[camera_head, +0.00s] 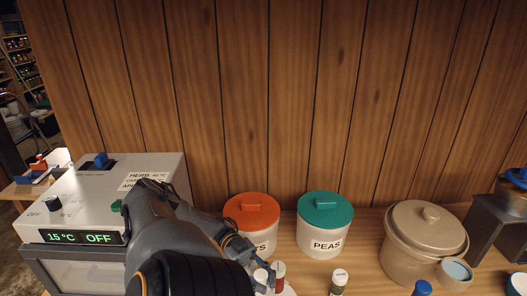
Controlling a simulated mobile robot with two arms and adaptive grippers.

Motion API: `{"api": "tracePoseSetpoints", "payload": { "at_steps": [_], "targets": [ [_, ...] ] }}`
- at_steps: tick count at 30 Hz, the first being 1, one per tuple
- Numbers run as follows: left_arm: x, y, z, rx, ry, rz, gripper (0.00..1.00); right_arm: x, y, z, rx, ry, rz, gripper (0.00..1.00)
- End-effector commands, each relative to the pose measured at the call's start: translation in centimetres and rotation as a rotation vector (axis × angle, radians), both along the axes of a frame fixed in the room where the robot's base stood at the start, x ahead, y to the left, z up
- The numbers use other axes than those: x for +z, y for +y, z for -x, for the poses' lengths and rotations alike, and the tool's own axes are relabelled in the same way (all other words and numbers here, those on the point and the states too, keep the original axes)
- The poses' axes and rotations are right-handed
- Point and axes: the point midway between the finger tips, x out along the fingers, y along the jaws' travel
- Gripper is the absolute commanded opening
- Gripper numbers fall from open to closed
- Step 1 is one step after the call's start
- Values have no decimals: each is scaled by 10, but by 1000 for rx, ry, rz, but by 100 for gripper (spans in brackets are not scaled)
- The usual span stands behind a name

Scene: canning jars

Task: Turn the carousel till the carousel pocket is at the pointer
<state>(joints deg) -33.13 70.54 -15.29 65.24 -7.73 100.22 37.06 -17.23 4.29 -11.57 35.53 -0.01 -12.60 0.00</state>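My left arm reaches in from the bottom left. Its gripper (243,250) is low in the middle, just left of small white-lidded jars (279,268). Its fingertips are partly hidden, so I cannot tell whether it is open or shut or touches a jar. A pale edge (291,291) beneath these jars may be the carousel; most of it is behind my arm or below the frame. I cannot make out the carousel pocket or the pointer. My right gripper is not in view.
An orange-lidded canister (262,241) and a green-lidded PEAS canister (324,240) stand behind. A small jar (338,282) stands right of the gripper. A beige lidded pot (407,256) is farther right. A white appliance reading 15 °C OFF (90,205) is left.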

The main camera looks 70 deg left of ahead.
Motion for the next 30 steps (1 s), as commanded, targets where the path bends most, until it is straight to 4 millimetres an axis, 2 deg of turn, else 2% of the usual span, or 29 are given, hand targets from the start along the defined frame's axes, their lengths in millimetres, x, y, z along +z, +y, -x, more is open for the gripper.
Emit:
{"api": "tracePoseSetpoints", "payload": {
  "at_steps": [1, 3, 16, 30],
  "targets": [
    [1, 0, 0, -1, -1, 0, 44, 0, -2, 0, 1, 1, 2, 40],
    [0, 0, 0, 0, 0, -1, 55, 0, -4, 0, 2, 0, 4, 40],
    [3, 1, 2, -1, 4, -4, 55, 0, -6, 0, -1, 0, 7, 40],
    [39, 3, 4, -2, 8, -9, 55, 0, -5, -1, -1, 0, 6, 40]
  ]
}}
